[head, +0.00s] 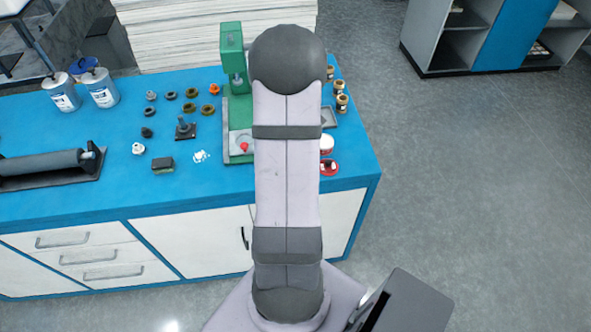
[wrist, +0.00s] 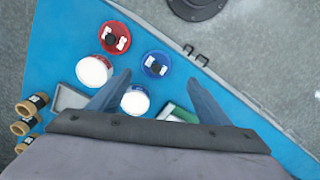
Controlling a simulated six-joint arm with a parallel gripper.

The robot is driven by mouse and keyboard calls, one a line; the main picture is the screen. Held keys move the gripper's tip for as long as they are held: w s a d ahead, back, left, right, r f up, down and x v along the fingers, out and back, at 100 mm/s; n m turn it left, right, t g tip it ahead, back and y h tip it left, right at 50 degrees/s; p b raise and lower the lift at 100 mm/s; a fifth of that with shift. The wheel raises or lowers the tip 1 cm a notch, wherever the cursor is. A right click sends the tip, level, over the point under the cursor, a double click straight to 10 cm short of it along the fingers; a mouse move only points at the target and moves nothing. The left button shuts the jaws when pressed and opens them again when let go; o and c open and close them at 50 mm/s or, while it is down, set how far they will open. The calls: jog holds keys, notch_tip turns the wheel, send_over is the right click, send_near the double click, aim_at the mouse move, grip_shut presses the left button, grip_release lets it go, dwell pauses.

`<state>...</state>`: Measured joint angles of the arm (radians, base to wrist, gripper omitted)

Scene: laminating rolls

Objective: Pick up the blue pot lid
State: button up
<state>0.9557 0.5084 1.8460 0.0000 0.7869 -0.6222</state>
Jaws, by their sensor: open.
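The blue pot lid (wrist: 148,71) lies on the blue bench top in the wrist view, round, with a dark knob and white marks on top. It is hidden behind my arm in the head view. My gripper (wrist: 159,79) is open, one finger to each side, with nothing held between the fingers. The lid shows just beyond the fingertips, between their lines in the picture. I cannot tell how high the fingers are above the bench. In the head view my gripper is hidden by the arm.
A red lid (wrist: 107,43) lies left of the blue one. White pots (wrist: 95,71) (wrist: 135,101) stand near the fingers. A grey tray (wrist: 68,99) and brass-coloured tins (wrist: 32,104) are at left. A green press (head: 232,50) stands beside my arm. The bench edge is close to the blue lid.

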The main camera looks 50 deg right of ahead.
jog(key=shift+s+f+p, duration=0.1)
jog(key=shift+f+p, duration=0.5)
jog(key=shift+f, duration=0.7)
jog(key=f+p, duration=0.2)
jog(key=f, duration=0.1)
jog(key=shift+d+f, duration=0.15)
jog(key=shift+d, duration=0.2)
jog(key=shift+f, duration=0.7)
jog(key=c, duration=1.1)
